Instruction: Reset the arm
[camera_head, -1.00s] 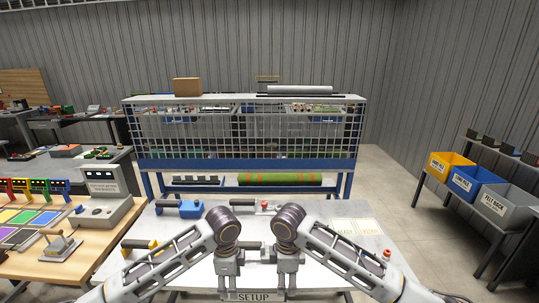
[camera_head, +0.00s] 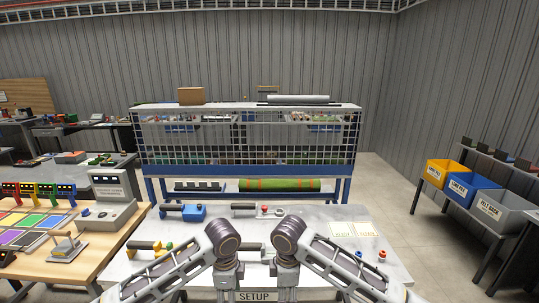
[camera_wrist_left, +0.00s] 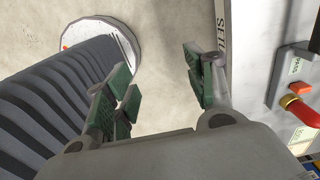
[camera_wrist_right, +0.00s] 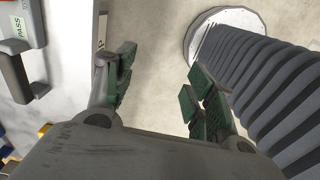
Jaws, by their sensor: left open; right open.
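My left gripper (camera_head: 228,289) hangs low at the front edge of the white setup bench (camera_head: 200,240), pointing down. In the left wrist view its green-padded fingers (camera_wrist_left: 160,82) are apart with only bare floor between them. My right gripper (camera_head: 287,289) hangs beside it, a short gap away. In the right wrist view its fingers (camera_wrist_right: 160,78) are also apart and empty. In the head view the fingertips are cut off or hidden at the bottom edge.
On the bench are a blue-bodied handled tool (camera_head: 184,212), yellow pieces (camera_head: 165,249), a red knob (camera_head: 382,255) and two pale cards (camera_head: 356,229). A mesh-fronted rack (camera_head: 250,140) with a green roll (camera_head: 280,185) stands behind. Yellow, blue and grey bins (camera_head: 458,186) are at right.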

